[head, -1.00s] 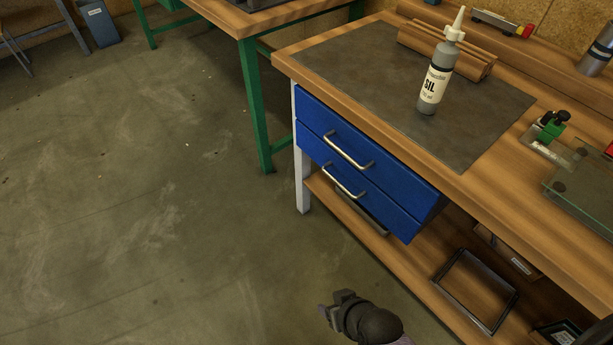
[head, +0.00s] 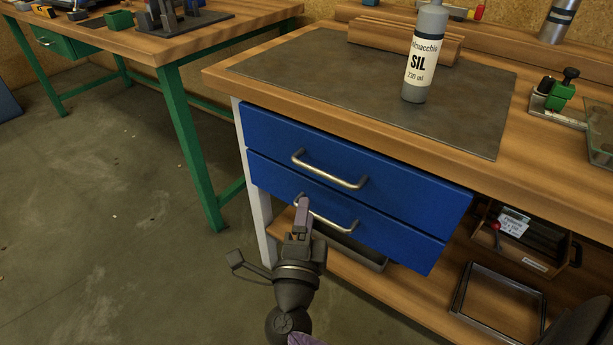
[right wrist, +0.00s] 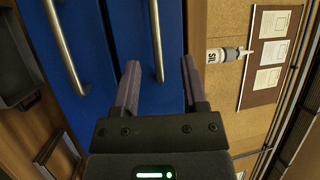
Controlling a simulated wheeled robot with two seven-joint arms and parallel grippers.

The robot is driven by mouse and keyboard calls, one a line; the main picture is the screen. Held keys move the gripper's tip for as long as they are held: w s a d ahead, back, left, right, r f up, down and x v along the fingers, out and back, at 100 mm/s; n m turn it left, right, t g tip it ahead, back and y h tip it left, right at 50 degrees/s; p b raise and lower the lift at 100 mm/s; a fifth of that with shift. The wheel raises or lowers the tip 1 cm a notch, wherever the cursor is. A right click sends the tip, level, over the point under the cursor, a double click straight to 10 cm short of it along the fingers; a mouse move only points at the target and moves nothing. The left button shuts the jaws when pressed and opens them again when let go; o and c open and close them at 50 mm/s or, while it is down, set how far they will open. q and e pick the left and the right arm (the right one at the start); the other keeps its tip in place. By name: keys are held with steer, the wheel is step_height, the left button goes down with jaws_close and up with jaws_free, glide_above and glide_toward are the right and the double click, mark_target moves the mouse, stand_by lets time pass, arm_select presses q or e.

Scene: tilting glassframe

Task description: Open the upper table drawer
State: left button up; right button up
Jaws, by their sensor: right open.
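The upper drawer (head: 400,185) is a blue front under the workbench top, flush with the lower drawer below it, so it looks closed. Its metal bar handle (head: 330,172) is fully visible in the head view. My right gripper (head: 302,218) is in front of the drawers, overlapping the left end of the lower handle in the picture. In the right wrist view, turned sideways, my right gripper (right wrist: 163,88) is open and empty. The upper handle (right wrist: 157,38) shows ahead between its fingers, nearer the left finger, apparently untouched. My left gripper is not in view.
The lower drawer (head: 370,228) has a similar handle (head: 328,215). A SIL bottle (head: 424,60) stands on the grey mat (head: 320,70) on the bench top. A green-legged table (head: 190,140) stands to the left. The lower shelf (head: 400,298) holds a frame (head: 500,300).

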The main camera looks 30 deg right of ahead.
mark_target(321, 170)
steer(key=shift+m+g+h, duration=0.6)
steer(key=shift+m, duration=0.2)
steer(key=b+x, duration=0.1)
steer(key=x, duration=0.4)
steer(key=b+x, duration=0.1)
steer(key=x, duration=0.4)
steer(key=shift+s+d+f, duration=0.15)
steer(key=shift+d+f, duration=0.05)
steer(key=shift+d, duration=0.15)
steer(key=c, duration=0.6)
jaws_close()
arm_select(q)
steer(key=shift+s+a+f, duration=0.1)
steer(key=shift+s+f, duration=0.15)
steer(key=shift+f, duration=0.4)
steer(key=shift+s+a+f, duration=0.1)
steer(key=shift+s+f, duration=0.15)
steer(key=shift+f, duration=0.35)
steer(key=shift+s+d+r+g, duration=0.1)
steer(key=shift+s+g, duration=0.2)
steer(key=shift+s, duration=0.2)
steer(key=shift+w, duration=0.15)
